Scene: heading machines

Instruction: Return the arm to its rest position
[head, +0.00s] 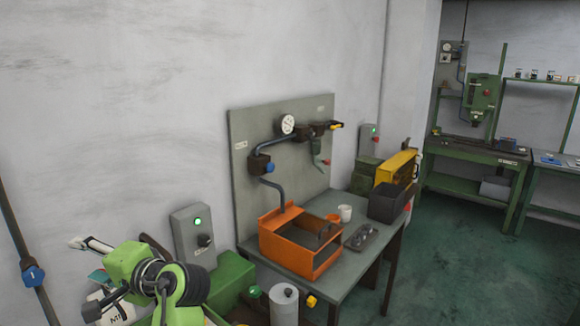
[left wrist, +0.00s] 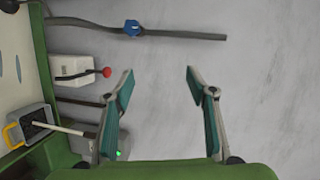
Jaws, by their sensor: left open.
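My left gripper (head: 84,260) shows at the lower left of the head view, on the end of my bright green arm with dark joints. In the left wrist view its two grey fingers with teal pads (left wrist: 159,75) stand wide apart. Nothing is between the fingers; only the bare grey wall lies beyond them. My right gripper is in neither view.
A grey control box (head: 193,236) with a green light stands close to the right of my arm. A table (head: 344,291) carries an orange tray (head: 320,267). A blue-handled pipe valve (head: 33,275) is at the left; it also shows in the left wrist view (left wrist: 132,27).

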